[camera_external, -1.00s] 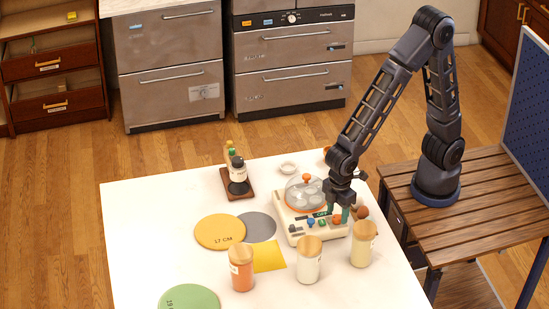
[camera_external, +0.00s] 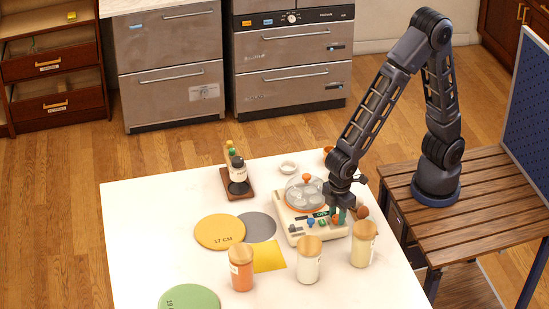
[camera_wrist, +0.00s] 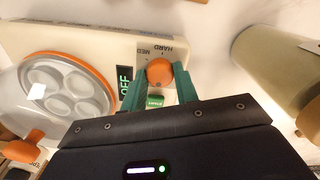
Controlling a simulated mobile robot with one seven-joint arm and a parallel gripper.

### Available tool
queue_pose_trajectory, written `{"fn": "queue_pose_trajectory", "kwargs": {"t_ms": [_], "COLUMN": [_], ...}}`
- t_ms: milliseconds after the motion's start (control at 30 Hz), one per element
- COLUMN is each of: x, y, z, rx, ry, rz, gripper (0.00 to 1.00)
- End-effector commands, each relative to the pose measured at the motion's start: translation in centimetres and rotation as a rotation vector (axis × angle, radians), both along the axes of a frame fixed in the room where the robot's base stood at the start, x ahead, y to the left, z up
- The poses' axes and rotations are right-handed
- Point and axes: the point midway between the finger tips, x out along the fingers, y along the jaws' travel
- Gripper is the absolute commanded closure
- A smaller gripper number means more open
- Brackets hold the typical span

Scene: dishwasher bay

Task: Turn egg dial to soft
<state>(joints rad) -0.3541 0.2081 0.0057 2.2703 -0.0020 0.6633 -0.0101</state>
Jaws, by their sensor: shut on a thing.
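The cream egg cooker (camera_external: 290,232) stands on the white table, with a clear domed lid (camera_external: 304,190) over a tray of egg cups; it also shows in the wrist view (camera_wrist: 35,30). Its orange egg dial (camera_wrist: 158,71) sits on a panel marked HARD and MED; the soft mark is not visible. My gripper (camera_wrist: 158,82) points down at the panel, its green fingers shut on the dial from both sides. It also shows in the external view (camera_external: 338,216) at the cooker's front right. The dial's pointer direction cannot be told.
Several wooden-lidded jars stand in front of the cooker, including an orange one (camera_external: 241,272), a white one (camera_external: 308,263) and a pale yellow one (camera_external: 363,247). A brown egg (camera_external: 362,212) lies close right of my gripper. Flat discs and a yellow sheet (camera_external: 269,256) lie left.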

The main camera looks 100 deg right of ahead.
Motion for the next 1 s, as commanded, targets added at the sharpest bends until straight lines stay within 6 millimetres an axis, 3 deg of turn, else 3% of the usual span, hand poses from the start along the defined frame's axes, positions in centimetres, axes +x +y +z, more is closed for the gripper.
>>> {"fn": "queue_pose_trajectory", "kwargs": {"t_ms": [267,1000], "x": [0.00,0.02], "y": [0.02,0.00], "z": [0.02,0.03], "rx": [0.000,0.000], "ry": [0.000,-0.001], "rz": [-0.138,-0.798], "gripper": [0.93,0.93]}}
